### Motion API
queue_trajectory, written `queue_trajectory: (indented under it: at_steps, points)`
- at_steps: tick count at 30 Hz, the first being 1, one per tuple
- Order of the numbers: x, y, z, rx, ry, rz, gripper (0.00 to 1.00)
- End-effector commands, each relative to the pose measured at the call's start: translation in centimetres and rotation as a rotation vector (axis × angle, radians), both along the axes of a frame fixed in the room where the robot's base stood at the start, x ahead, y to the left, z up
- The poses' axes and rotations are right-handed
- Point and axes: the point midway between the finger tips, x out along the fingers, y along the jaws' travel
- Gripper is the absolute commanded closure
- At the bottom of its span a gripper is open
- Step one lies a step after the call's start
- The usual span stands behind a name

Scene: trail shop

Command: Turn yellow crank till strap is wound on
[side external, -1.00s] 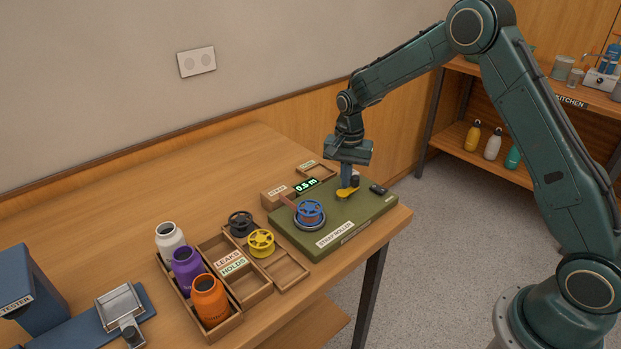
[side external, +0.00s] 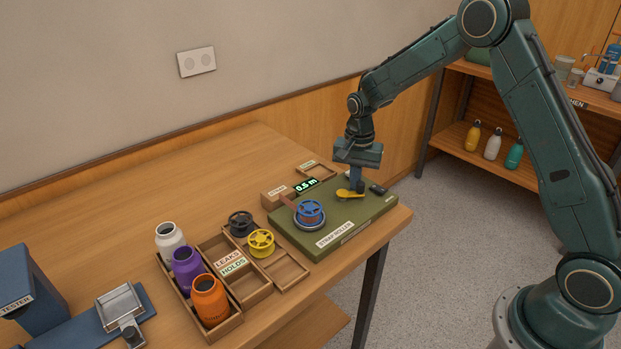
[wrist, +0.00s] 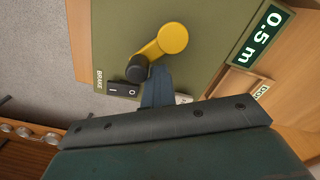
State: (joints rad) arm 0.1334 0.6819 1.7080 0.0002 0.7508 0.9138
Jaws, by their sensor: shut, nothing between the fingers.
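The yellow crank (side external: 347,194) lies on the green strap roller board (side external: 330,236); in the wrist view its yellow arm (wrist: 160,45) ends in a black knob (wrist: 138,68). My gripper (side external: 358,190) is shut and empty, its fingertips low beside the knob; the wrist view shows the shut fingers (wrist: 157,85) right next to it, and I cannot tell whether they touch. A blue spool (side external: 309,211) with some reddish strap sits on the round holder at the board's left. The display (side external: 307,185) reads 0.5 m. A black brake switch (wrist: 123,90) marked I and O lies close to the knob.
A yellow spool (side external: 261,242) and a black spool (side external: 240,223) stand left of the board. White, purple and orange bottles (side external: 209,299) sit in a wooden tray. A small wooden tray (side external: 318,171) lies behind the board. The table at back left is clear.

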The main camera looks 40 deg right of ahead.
Motion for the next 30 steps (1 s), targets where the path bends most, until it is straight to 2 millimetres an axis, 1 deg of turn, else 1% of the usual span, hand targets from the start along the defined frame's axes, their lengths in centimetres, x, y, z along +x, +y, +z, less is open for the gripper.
queue_trajectory:
  at_steps: [12,23,30]
  points:
    - [-1.9,0.5,0.0,0.000,0.001,0.001,1.00]
    - [-2.2,0.8,0.0,0.000,0.001,0.002,1.00]
    - [-3.1,1.6,0.0,0.000,0.001,0.003,1.00]
